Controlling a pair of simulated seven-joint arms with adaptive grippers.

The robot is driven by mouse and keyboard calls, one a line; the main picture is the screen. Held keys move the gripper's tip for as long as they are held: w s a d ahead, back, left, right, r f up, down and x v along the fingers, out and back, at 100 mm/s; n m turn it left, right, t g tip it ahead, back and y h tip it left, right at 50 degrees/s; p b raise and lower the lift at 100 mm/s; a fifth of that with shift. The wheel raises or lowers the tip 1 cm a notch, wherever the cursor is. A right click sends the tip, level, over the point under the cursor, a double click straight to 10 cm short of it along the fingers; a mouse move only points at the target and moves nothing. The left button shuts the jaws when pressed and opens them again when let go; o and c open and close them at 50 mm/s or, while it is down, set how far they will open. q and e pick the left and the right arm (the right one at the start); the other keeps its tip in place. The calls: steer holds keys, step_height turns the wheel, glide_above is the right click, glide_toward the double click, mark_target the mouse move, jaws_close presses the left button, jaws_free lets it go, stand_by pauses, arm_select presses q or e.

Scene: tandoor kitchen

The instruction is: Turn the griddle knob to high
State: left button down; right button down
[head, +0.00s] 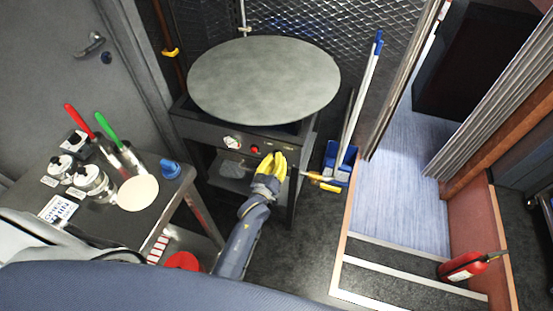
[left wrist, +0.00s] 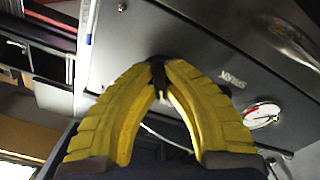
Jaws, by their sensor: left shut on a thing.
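The griddle has a large round grey plate (head: 264,78) on a dark stand with a front control panel (head: 215,133). My left gripper (head: 275,156) is at the right part of this panel, its yellow fingers pointing at it. In the left wrist view the fingertips (left wrist: 158,70) close on a small black knob (left wrist: 157,76), which is partly hidden between them. The knob's setting cannot be read. A red knob (head: 255,149) and a round white dial (head: 233,142) sit left of the gripper; the dial also shows in the wrist view (left wrist: 262,115).
A side table at left holds steel canisters (head: 95,181), red- and green-handled tools, a pale round disc (head: 138,193) and a blue item (head: 170,169). A blue bucket (head: 340,158) with long-handled tools stands right of the griddle. A fire extinguisher (head: 468,264) is at far right.

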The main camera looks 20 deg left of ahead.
arm_select(q)
steer(key=m, duration=0.6)
steer(key=shift+m, duration=0.4)
steer(key=m, duration=0.5)
steer(key=shift+m, duration=0.8)
steer(key=c, duration=1.5)
jaws_free()
steer(key=shift+o, duration=0.2)
steer(key=s, duration=1.2)
steer(key=shift+a, duration=0.2)
steer(key=shift+f, duration=0.1)
